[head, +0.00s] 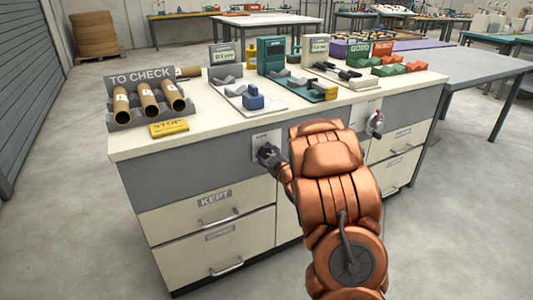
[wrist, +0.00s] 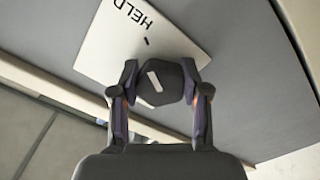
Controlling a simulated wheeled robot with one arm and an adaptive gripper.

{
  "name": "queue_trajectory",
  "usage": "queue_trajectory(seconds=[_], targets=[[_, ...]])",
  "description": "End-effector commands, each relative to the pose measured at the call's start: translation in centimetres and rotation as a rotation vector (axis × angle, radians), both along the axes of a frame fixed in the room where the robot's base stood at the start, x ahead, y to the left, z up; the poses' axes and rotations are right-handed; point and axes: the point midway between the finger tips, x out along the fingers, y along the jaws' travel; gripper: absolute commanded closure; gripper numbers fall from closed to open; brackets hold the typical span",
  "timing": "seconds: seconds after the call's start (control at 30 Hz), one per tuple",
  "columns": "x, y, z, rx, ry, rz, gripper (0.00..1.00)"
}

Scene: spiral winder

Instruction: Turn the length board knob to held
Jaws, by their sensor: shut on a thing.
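The length board knob (wrist: 172,82) is a dark faceted knob with a white line on its face, in the wrist view. Its white plate (wrist: 100,55) carries the word HELD and a short dark tick near the top. The knob's line slants to the upper left, roughly toward that tick. My gripper (wrist: 160,88) is shut on the knob, one finger on each side. In the head view, the plate (head: 261,137) sits on the grey front of the bench, and my gripper (head: 268,156) covers most of the knob.
The bench top holds a TO CHECK rack (head: 146,99) with tubes, a yellow STOP block (head: 169,128) and several instruments. Drawers with handles, one marked KEPT (head: 215,199), are below.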

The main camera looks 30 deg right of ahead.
Motion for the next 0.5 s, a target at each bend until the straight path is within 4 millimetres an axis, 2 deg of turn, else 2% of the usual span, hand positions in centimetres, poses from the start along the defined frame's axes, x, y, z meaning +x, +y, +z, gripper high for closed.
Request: queue_trajectory(seconds=[0.23,0.27,0.5], targets=[[-0.03,-0.02,-0.11,0.002,0.002,-0.001,0.89],[-0.03,-0.02,-0.11,0.001,0.002,-0.001,0.51],[-0.02,0.0,-0.05,0.0,0.001,0.0,0.29]])
